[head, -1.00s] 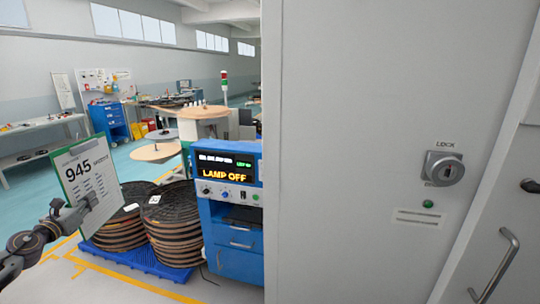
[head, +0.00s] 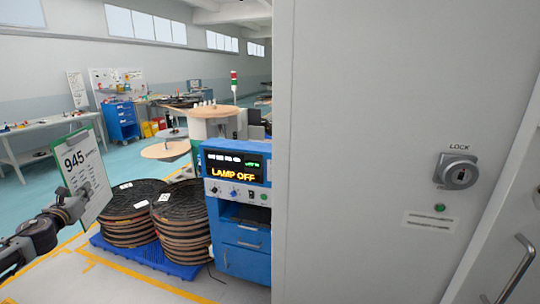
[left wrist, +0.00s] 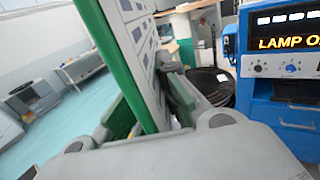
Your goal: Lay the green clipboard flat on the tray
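The green clipboard (head: 82,170) carries a white sheet reading 945 and stands upright at the left of the head view. My left gripper (head: 76,203) is shut on its lower part. In the left wrist view the clipboard's green edge (left wrist: 118,70) runs between the two fingers (left wrist: 150,110), which press on it from both sides. The clipboard is held in the air, clear of any surface. My right gripper is in neither view. I cannot make out the tray for certain in either view.
A large pale cabinet wall (head: 370,120) with a lock (head: 457,171) fills the right. A blue machine (head: 238,215) shows LAMP OFF. Stacked reels (head: 182,225) stand on a blue pallet (head: 165,262). Workbenches (head: 40,142) line the far left; floor is open between.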

